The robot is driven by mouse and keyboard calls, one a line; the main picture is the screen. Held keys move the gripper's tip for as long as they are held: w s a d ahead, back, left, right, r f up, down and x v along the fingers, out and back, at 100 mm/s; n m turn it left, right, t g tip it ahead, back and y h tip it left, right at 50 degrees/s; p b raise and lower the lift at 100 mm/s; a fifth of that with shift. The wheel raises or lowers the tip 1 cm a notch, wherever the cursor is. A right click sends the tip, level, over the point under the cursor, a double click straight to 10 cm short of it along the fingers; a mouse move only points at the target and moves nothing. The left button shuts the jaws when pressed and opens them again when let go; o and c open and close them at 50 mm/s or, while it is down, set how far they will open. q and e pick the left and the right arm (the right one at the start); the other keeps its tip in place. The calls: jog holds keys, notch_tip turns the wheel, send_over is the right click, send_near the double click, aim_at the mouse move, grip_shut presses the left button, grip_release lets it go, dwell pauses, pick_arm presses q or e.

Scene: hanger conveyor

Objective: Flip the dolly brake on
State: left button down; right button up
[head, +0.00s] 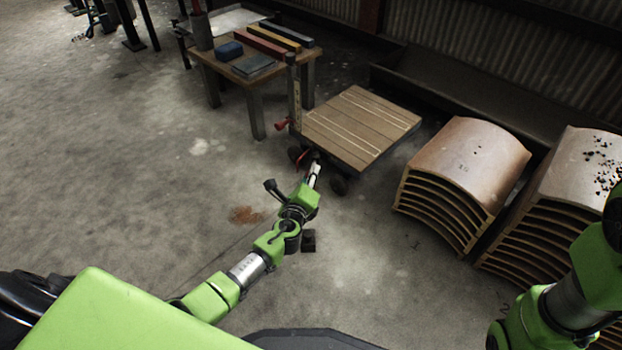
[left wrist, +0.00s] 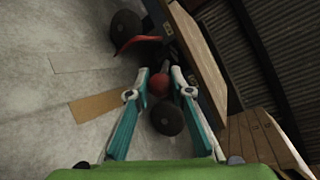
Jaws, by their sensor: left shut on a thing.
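The dolly (head: 362,128) has a slatted wooden deck and stands on the floor at upper centre in the head view. My left gripper (head: 314,166) reaches low to its near left corner. In the left wrist view, the left gripper (left wrist: 161,76) has its fingers closed around a red round knob (left wrist: 159,85) beside the dolly. A curved red lever (left wrist: 133,42) shows just beyond it, by a dark wheel (left wrist: 127,24). Another wheel (left wrist: 165,115) is below the knob. How the knob joins the dolly is hidden. Only my right arm shows; its gripper is out of view.
A wooden table (head: 243,74) with coloured bars and boxes stands behind and left of the dolly. Stacks of curved panels (head: 466,165) (head: 585,180) stand to its right. A dark ledge and corrugated wall lie behind.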

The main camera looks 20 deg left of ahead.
dwell(0.3)
pick_arm(q)
jog(key=c, duration=1.8)
grip_release()
notch_tip(320, 180, up, 9)
jog(key=shift+r, duration=0.5)
